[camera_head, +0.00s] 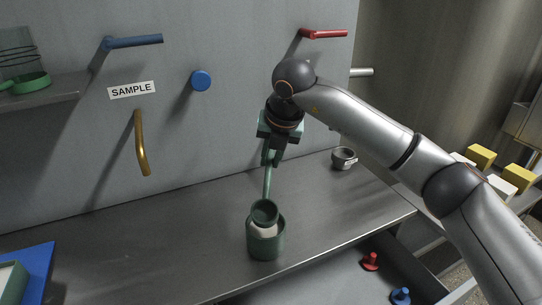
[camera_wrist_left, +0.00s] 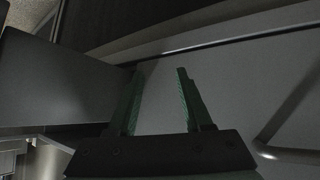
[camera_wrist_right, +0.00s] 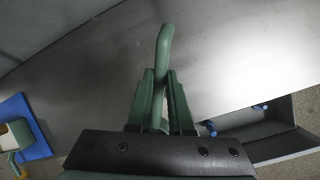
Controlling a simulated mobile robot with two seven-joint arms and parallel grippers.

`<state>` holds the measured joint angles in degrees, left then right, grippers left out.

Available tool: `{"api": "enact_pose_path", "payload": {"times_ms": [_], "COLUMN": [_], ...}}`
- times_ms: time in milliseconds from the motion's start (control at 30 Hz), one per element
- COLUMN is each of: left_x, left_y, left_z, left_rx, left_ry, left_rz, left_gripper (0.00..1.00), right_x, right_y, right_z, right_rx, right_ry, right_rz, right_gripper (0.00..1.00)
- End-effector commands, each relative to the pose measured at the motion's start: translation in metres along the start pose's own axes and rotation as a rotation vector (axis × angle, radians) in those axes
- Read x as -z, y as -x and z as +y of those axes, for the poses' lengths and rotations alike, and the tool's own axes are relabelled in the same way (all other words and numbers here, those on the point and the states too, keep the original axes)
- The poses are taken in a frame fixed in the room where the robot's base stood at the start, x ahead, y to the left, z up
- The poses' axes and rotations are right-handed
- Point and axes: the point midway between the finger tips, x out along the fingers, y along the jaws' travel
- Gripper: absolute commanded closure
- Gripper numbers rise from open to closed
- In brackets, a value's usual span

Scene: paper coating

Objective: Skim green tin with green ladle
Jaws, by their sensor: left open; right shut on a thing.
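The green tin (camera_head: 266,246) stands upright on the metal counter, with pale stuff showing inside its mouth. The green ladle (camera_head: 267,185) hangs steeply, its cup (camera_head: 264,211) at the tin's mouth, overlapping the rim; I cannot tell how deep it sits. My right gripper (camera_head: 270,158) is shut on the ladle's handle above the tin. In the right wrist view, the fingers (camera_wrist_right: 160,100) close around the green handle (camera_wrist_right: 163,55), and the tin is not visible. My left gripper (camera_wrist_left: 158,85) shows only in its own wrist view, open and empty, facing a grey surface.
A small grey cup (camera_head: 344,158) stands on the counter (camera_head: 180,240) behind and right of the tin. Red (camera_head: 371,261) and blue (camera_head: 400,296) pegs are in the lower tray at right. A blue board (camera_head: 35,270) is at left.

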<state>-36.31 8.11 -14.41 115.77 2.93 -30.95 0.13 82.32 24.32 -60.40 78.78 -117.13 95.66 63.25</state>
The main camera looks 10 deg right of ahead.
Motion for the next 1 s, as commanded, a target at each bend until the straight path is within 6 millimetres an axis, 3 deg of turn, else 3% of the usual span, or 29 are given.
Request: {"api": "enact_pose_path", "payload": {"times_ms": [1000], "left_x": [-0.013], "left_y": [-0.011], "left_z": [-0.002], "left_rx": [0.001], "left_ry": [-0.002], "left_rz": [0.002], "left_gripper": [0.50], "right_x": [0.008], "right_y": [-0.022], "right_z": [-0.005], "right_rx": [0.000], "right_ry": [0.000], "right_rz": [0.000], "right_gripper": [1.00]}}
